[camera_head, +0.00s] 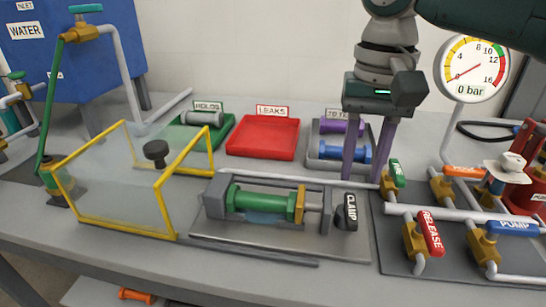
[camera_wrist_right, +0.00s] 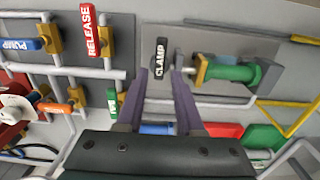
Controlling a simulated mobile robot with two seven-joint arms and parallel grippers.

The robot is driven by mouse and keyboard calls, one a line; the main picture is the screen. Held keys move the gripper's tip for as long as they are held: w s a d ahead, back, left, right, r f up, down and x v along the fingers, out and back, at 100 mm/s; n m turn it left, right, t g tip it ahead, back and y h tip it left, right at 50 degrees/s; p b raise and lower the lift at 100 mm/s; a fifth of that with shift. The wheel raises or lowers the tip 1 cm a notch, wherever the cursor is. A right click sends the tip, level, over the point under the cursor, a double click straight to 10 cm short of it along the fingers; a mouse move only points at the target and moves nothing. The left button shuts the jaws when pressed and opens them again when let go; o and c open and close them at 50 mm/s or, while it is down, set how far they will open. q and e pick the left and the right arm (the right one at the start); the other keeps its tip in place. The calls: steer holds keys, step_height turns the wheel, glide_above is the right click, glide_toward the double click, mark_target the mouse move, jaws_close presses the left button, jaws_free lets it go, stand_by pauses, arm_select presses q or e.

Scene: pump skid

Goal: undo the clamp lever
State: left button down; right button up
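The black clamp lever (camera_head: 347,212), marked CLAMP, stands upright at the right end of the clamp fixture (camera_head: 215,203). A green cylinder (camera_head: 258,203) with a yellow collar lies in the fixture. My right gripper (camera_head: 363,181) points down with its two purple fingers apart and empty, behind and slightly right of the lever. In the right wrist view the lever (camera_wrist_right: 161,52) shows just beyond the fingertips, roughly in line with the gap between them. It looks apart from both fingers. My left gripper is not in view.
A clear guard with a yellow frame (camera_head: 175,210) stands left of the fixture. Valves with a red RELEASE handle (camera_head: 432,233) and a blue PUMP handle (camera_head: 513,226) are to the right. Green, red (camera_head: 263,138) and grey trays sit behind. The gauge (camera_head: 471,69) reads 0 bar.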

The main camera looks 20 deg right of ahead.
mark_target(352, 209)
step_height(352, 209, down, 7)
steer(key=shift+f+b, duration=0.1)
steer(key=shift+b, duration=0.45)
steer(key=shift+c, duration=0.2)
jaws_close()
